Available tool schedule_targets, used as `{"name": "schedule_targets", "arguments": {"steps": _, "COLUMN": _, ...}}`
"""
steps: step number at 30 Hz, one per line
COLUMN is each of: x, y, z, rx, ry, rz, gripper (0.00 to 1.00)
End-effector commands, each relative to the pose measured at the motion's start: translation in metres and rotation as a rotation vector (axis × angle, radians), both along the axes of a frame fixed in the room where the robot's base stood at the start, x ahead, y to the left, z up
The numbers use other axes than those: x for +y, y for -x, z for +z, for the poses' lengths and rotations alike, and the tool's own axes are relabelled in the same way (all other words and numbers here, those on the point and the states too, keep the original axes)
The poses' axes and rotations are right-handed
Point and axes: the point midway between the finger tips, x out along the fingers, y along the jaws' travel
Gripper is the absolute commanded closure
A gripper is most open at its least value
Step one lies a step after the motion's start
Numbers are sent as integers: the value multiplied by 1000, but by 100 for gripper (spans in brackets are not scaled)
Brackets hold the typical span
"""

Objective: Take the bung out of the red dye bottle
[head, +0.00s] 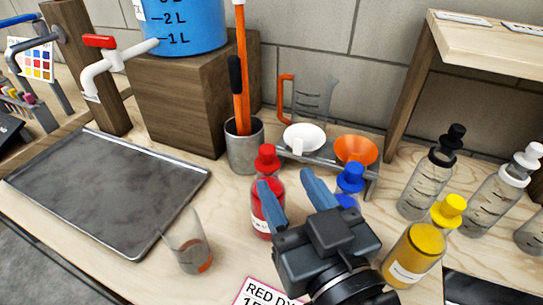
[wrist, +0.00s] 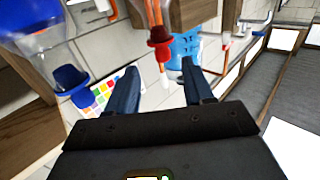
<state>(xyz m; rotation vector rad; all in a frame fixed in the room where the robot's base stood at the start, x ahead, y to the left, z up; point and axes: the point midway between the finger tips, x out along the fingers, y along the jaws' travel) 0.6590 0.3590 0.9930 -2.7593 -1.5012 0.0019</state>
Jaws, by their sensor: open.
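The red dye bottle (head: 268,212) stands upright on the bench, in the middle of the head view. Its red bung (head: 266,158) is seated in the neck. My gripper (head: 286,184) is open and empty, just right of the bottle and in front of part of it. In the wrist view the red bung (wrist: 159,37) shows beyond and between the tips of my open gripper (wrist: 159,68), apart from both fingers. The bottle's lower part is cut off there.
A blue-bunged bottle (head: 350,180) stands close behind my gripper, a yellow bottle (head: 412,252) to its right. A glass beaker (head: 187,245) stands front left, a metal pot (head: 245,146) behind the red bottle. A funnel rack (head: 325,155) is behind. The metal tray (head: 100,190) is empty.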

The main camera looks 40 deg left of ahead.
Motion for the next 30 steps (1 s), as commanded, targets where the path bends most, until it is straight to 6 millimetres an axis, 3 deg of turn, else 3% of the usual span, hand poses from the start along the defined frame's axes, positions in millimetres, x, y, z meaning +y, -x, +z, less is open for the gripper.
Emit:
{"name": "schedule_targets", "arguments": {"steps": 19, "x": 63, "y": -36, "z": 9, "rx": -3, "ry": -1, "rz": 4, "gripper": 48}}
{"name": "schedule_targets", "arguments": {"steps": 28, "x": 67, "y": -40, "z": 8, "rx": -1, "ry": 0, "rz": 2, "gripper": 48}}
{"name": "schedule_targets", "arguments": {"steps": 30, "x": 67, "y": -40, "z": 8, "rx": -1, "ry": 0, "rz": 2, "gripper": 53}}
